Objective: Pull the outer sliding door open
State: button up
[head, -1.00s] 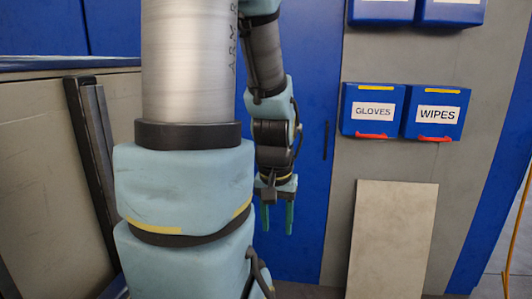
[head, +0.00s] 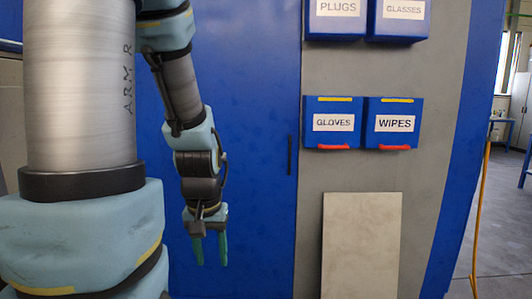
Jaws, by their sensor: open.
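A tall blue door panel (head: 258,120) fills the middle of the head view, behind my arm. A narrow dark vertical handle or slot (head: 290,155) sits near its right edge, beside the grey wall panel. I cannot tell from this view whether this panel is the outer sliding door. My gripper (head: 210,250) hangs with its green fingers pointing down, left of and below the dark strip. It is open and empty, and apart from the strip.
Blue bins marked GLOVES (head: 333,123) and WIPES (head: 394,124) hang on the grey wall panel (head: 440,160). A pale board (head: 360,245) leans below them. A yellow pole (head: 480,215) stands at the right, with open floor (head: 505,260) beyond.

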aim_at(245, 55)
jog(key=i+l+u, duration=0.1)
jog(key=u, duration=0.35)
jog(key=l+u, duration=0.4)
jog(key=i+l+u, duration=0.1)
jog(key=u, duration=0.35)
jog(key=l+u, duration=0.15)
jog(key=l, duration=0.45)
jog(key=l+u, duration=0.1)
jog(key=l, duration=0.45)
jog(key=k+l+u, duration=0.15)
jog(key=l, duration=0.45)
